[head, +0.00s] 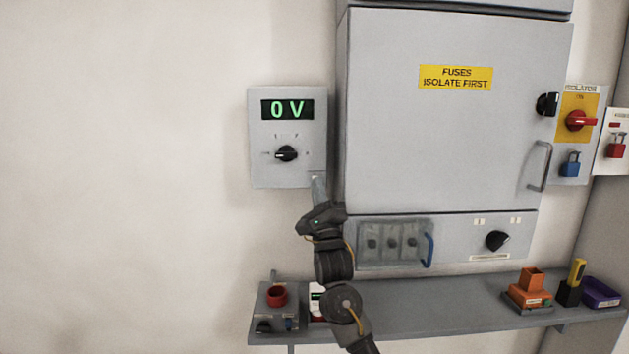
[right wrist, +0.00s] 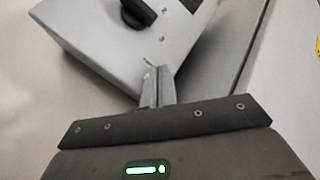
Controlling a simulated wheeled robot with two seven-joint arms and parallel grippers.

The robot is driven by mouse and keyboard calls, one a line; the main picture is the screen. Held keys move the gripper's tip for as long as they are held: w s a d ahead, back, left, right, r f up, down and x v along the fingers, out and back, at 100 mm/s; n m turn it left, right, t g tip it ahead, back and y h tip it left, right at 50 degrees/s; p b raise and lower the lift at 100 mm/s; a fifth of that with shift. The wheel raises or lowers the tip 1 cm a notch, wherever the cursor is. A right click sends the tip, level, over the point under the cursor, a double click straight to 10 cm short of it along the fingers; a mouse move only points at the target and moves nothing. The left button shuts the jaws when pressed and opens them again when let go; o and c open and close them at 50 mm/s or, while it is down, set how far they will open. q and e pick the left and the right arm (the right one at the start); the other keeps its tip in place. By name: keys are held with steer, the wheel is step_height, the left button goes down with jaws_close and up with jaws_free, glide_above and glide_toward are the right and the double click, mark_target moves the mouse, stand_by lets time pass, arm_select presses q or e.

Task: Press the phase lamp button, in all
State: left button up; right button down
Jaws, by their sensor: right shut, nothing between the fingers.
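A grey meter panel (head: 262,135) on the wall reads 0 V on its green display (head: 287,110). A black selector knob (head: 287,153) sits below the display. The knob also shows in the right wrist view (right wrist: 138,12). My right gripper (head: 316,178) is shut and empty, with its fingertips at the panel's lower right corner. In the right wrist view the shut fingertips (right wrist: 158,72) overlap the panel's corner (right wrist: 110,48). I cannot tell whether they touch it. No phase lamp button can be made out clearly; the fingers cover part of that corner. My left gripper is not in view.
A grey fuse cabinet (head: 440,140) stands close to the right of the panel. Below it is a clear cover (head: 395,243) with a blue handle. A shelf (head: 430,305) underneath holds a grey box with a red button (head: 277,296) and an orange item (head: 531,287). The wall at left is clear.

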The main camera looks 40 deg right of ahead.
steer(key=shift+s+a+p, duration=0.3)
steer(key=shift+s+a, duration=0.45)
steer(key=shift+s, duration=0.25)
steer(key=shift+s+a+p, duration=0.3)
steer(key=shift+s+a, duration=0.45)
steer(key=shift+s, duration=0.25)
